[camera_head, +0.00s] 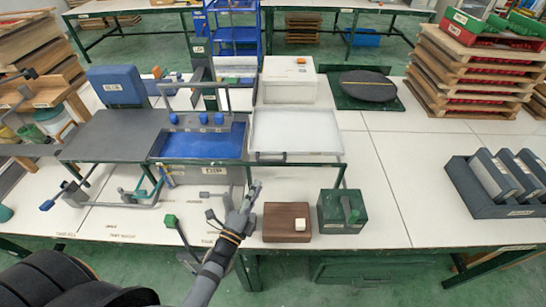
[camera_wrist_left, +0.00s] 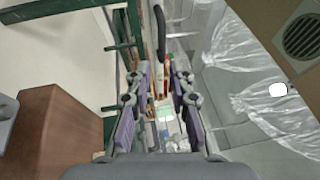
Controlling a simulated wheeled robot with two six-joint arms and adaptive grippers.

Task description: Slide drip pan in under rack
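A green-framed stand (camera_head: 297,162) holds a shallow white tray (camera_head: 297,133) at the middle of the bench. I cannot tell for sure whether this tray is the drip pan or whether the stand is the rack. My left gripper (camera_head: 255,187) is in front of the stand's lower left, left of the brown block. In the left wrist view my left gripper (camera_wrist_left: 158,112) has its two fingers apart, with nothing visibly held between them. Green bars of a frame (camera_wrist_left: 133,20) show beyond the fingers there. My right gripper is in neither view.
A brown block (camera_head: 286,222) and a green box (camera_head: 342,212) stand at the bench's front edge. A blue tray (camera_head: 203,145) and a dark grey plate (camera_head: 112,135) are left of the stand. The bench right of the stand is clear up to a dark slotted holder (camera_head: 480,195).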

